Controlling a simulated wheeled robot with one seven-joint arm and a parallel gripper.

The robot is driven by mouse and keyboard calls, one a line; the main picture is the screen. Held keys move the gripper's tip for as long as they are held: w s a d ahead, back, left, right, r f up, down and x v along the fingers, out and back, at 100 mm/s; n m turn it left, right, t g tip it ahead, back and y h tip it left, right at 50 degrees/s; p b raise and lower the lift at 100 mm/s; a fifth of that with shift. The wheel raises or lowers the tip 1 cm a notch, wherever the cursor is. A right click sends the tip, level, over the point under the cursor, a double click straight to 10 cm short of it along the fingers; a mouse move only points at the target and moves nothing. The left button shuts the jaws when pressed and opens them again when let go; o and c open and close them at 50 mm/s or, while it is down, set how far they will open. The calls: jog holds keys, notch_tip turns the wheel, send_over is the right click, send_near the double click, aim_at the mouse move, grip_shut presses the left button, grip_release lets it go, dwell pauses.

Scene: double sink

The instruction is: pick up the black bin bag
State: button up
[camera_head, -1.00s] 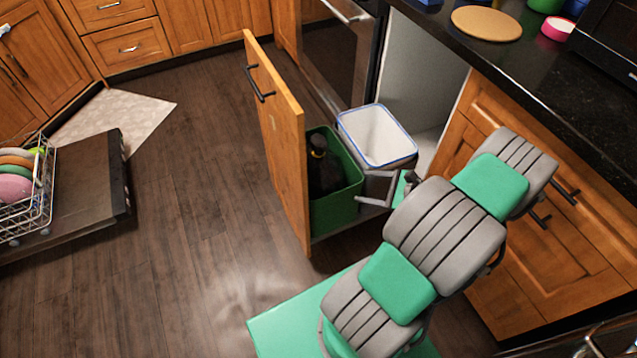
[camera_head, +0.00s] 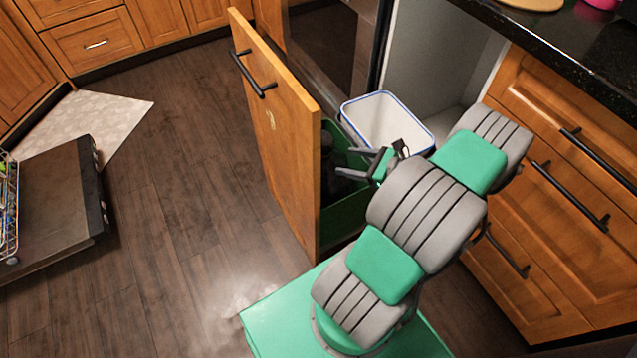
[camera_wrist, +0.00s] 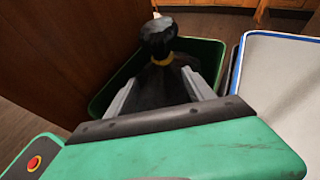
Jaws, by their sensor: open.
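The black bin bag (camera_wrist: 165,85) stands upright in the green bin, its bunched top tied with a yellow band. In the head view the bag (camera_head: 327,160) is dark and mostly hidden behind the door panel and my gripper. The green bin (camera_wrist: 208,52) also shows in the head view (camera_head: 345,218). My gripper (camera_head: 352,162) is open over the green bin. In the wrist view its fingers (camera_wrist: 160,95) point toward the bag, one on each side of its body below the yellow band. I cannot tell whether they touch it.
The pull-out wooden door panel (camera_head: 275,130) stands upright left of the bins. A white-lined bin (camera_head: 385,122) is right of the green one. Drawers (camera_head: 560,170) and a dark counter are at the right. An open dishwasher door (camera_head: 60,195) lies left; the floor between is clear.

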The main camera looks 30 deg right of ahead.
aim_at(329, 161)
jog(key=shift+w+f, duration=0.3)
jog(key=shift+f, duration=0.25)
jog(key=b+x, duration=0.1)
jog(key=x, duration=0.1)
jog(key=b+x, duration=0.1)
jog(key=x, duration=0.2)
jog(key=b+x, duration=0.1)
jog(key=x, duration=0.1)
jog(key=shift+w+d+r, duration=0.15)
jog(key=shift+w, duration=0.25)
grip_shut()
jog(key=shift+r, duration=0.15)
